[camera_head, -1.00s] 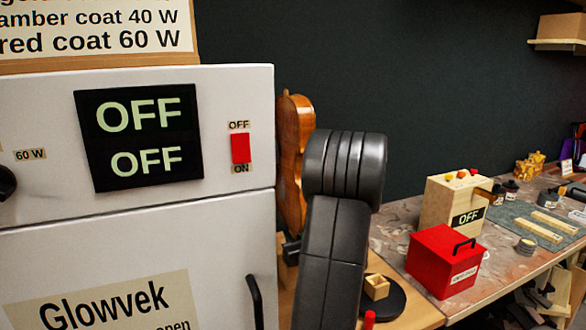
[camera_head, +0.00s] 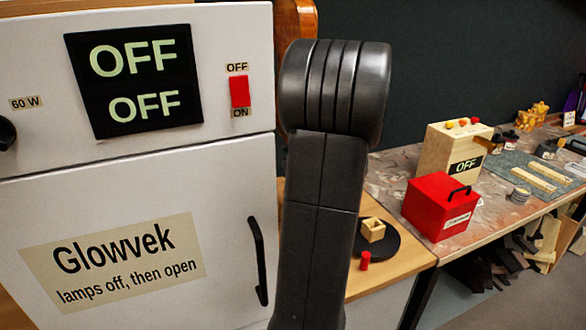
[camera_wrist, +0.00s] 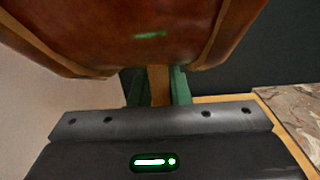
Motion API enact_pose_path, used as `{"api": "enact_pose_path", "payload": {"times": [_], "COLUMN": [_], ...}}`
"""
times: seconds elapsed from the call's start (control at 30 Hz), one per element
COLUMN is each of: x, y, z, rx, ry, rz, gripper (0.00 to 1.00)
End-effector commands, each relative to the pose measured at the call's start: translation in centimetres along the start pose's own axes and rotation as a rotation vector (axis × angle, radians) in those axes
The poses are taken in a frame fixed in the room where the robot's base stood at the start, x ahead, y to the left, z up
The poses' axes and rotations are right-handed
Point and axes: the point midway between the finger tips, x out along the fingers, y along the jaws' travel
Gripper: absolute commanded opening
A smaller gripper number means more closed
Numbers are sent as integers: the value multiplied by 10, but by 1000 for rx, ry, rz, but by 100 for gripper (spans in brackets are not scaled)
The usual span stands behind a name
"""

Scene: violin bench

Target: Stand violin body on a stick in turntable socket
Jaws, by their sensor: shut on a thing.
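The violin body (camera_wrist: 140,30) is orange-brown and fills the top of the wrist view. A wooden stick (camera_wrist: 159,86) runs down from it between the green fingers of my gripper (camera_wrist: 158,88), which is shut on the stick. In the head view only a strip of the violin body (camera_head: 295,17) shows above and behind my arm; my gripper is hidden there. The turntable (camera_head: 378,262) is a black disc on the wooden bench top, right of my arm. A small square wooden socket (camera_head: 373,229) stands on it, with an opening in its top. The held violin is apart from the socket.
A white Glowvek cabinet (camera_head: 225,180) with a black handle and displays reading OFF stands close on the left. A red peg-like piece (camera_head: 365,260) stands by the turntable. A red box (camera_head: 437,207) and a wooden unit reading OFF (camera_head: 450,145) stand farther right.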

Motion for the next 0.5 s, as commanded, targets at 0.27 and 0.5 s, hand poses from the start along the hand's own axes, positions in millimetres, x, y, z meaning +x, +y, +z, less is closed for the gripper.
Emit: {"api": "enact_pose_path", "payload": {"times": [0.27, 0.5], "x": [0, 0], "y": [0, 0], "z": [67, 90], "rx": [-5, -1], "ry": [-4, -2], "rz": [0, 1], "gripper": [0, 0]}}
